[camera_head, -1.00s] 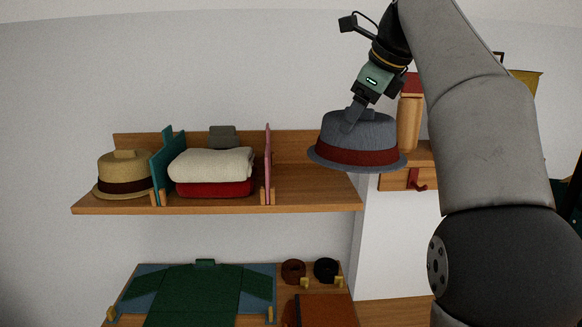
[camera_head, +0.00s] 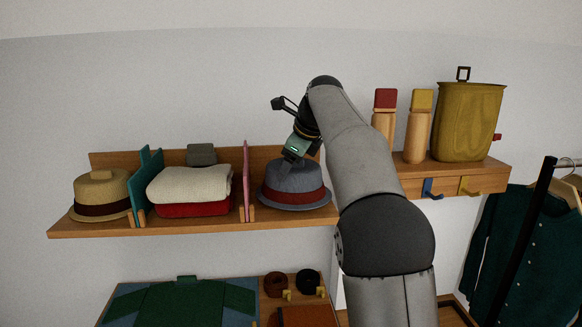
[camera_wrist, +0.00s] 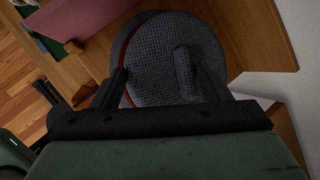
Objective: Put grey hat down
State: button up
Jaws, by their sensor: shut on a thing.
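The grey hat (camera_head: 293,182) with a dark red band sits upright at the right part of the wooden shelf (camera_head: 180,228), just right of the pink divider (camera_head: 246,180). Its brim appears to be on or very close to the shelf board. My gripper (camera_head: 290,163) is over the hat's crown and shut on it, tilted down from the upper right. In the wrist view the grey hat (camera_wrist: 160,50) fills the space beyond the fingers, and the gripper (camera_wrist: 172,85) reaches onto its crown. Whether the brim bears fully on the board is hard to tell.
A straw hat (camera_head: 101,194), a teal divider (camera_head: 147,180) and folded white (camera_head: 190,184) and red (camera_head: 192,210) clothes share the shelf. A mustard bag (camera_head: 468,122) and two wooden bottles stand further right. Rolled belts (camera_head: 308,281) and a green folding board (camera_head: 185,302) lie below.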

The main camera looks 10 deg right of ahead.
jog(key=shift+s+f, duration=0.15)
jog(key=shift+f, duration=0.55)
jog(key=shift+s+f, duration=0.1)
jog(key=shift+f, duration=0.05)
jog(key=o, duration=1.3)
